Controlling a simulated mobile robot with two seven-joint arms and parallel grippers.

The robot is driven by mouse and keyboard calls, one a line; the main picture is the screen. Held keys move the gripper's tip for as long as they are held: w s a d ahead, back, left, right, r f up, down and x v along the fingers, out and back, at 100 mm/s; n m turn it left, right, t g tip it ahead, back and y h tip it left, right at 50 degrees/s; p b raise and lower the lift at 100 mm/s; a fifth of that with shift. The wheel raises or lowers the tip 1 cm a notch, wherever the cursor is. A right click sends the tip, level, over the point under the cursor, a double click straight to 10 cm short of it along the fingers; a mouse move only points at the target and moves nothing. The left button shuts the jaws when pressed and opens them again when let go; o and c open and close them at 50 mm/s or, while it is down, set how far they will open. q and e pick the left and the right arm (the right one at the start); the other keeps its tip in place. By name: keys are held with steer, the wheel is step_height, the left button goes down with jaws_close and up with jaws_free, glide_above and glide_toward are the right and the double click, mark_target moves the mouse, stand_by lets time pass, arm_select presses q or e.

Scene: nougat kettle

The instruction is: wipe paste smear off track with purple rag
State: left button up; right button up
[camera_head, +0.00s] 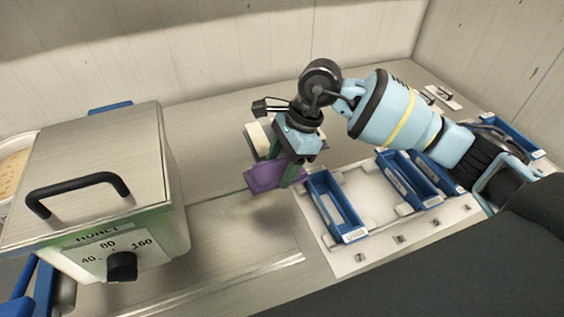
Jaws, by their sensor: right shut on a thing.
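The purple rag (270,176) hangs in my right gripper (292,172), whose greenish fingers are shut on it. The rag is at the upper end of the track (215,262), a flat metal strip with raised edge lines on the worktop. A faint brownish smear (262,214) shows on the track just below the rag. I cannot tell whether the rag touches the surface. My left gripper is not in view.
A metal kettle box (100,180) with a black handle and dial stands at left. A pale plate (370,205) with blue trays (335,205) lies right of the track. A pale block (262,138) is behind the gripper. A wall closes the back.

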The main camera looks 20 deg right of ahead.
mark_target(280, 199)
steer(key=shift+w, duration=0.1)
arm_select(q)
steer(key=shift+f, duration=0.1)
arm_select(e)
steer(key=shift+f, duration=0.15)
steer(key=shift+f+b, duration=0.3)
steer(key=shift+f, duration=0.45)
steer(key=shift+f+b, duration=0.75)
steer(key=shift+f, duration=1.45)
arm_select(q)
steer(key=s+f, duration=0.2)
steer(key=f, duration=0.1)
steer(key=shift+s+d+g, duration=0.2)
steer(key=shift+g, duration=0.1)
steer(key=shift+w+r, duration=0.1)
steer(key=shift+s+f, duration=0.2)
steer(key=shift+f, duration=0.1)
arm_select(e)
steer(key=shift+f, duration=0.4)
steer(key=shift+a, duration=0.1)
